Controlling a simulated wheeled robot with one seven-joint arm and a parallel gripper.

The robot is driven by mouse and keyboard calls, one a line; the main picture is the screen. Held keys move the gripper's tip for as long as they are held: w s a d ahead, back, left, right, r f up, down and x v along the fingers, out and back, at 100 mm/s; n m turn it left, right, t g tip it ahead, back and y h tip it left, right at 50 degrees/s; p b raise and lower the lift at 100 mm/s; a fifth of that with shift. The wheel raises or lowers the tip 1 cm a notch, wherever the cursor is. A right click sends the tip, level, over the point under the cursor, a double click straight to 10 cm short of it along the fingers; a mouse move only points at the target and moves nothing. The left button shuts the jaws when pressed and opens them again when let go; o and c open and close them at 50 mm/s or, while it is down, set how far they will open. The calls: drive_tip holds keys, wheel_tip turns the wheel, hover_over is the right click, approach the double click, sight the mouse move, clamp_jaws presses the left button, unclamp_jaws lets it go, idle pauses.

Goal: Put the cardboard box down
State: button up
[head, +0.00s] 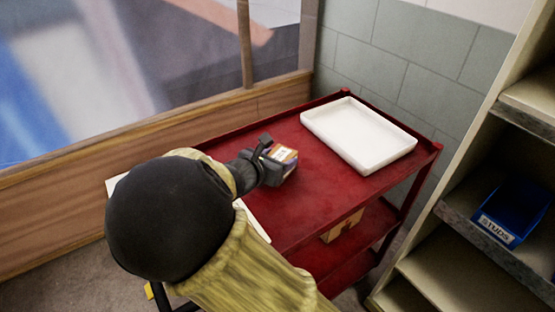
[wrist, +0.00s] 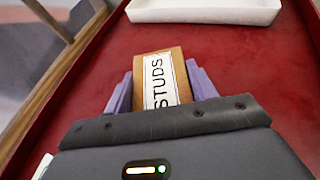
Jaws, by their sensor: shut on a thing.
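The cardboard box (wrist: 162,80) is small and brown with a white label reading "STUDS" in the wrist view. It sits between the two purple fingers of my gripper (wrist: 160,88), which is shut on it. In the head view the box (head: 284,154) shows at the end of my gripper (head: 276,158), over the red top of the cart (head: 310,205). I cannot tell whether the box's underside touches the cart top. My arm hides part of the near left side of the cart.
A white tray (head: 358,134) lies on the far right of the cart top; its edge shows in the wrist view (wrist: 204,12). A shelf unit (head: 440,255) with a blue "STUDS" bin (head: 512,212) stands right. A brown box (head: 342,226) is on a lower cart shelf. Red surface around my gripper is clear.

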drive_tip(key=o, duration=1.3)
drive_tip(key=shift+f, duration=0.1)
drive_tip(key=shift+s+a+r, duration=0.25)
drive_tip(key=shift+s, duration=0.1)
drive_tip(key=p+v, duration=0.2)
drive_tip(key=v, duration=0.9)
drive_tip(key=shift+p, duration=0.4)
drive_tip(key=shift+r, duration=0.1)
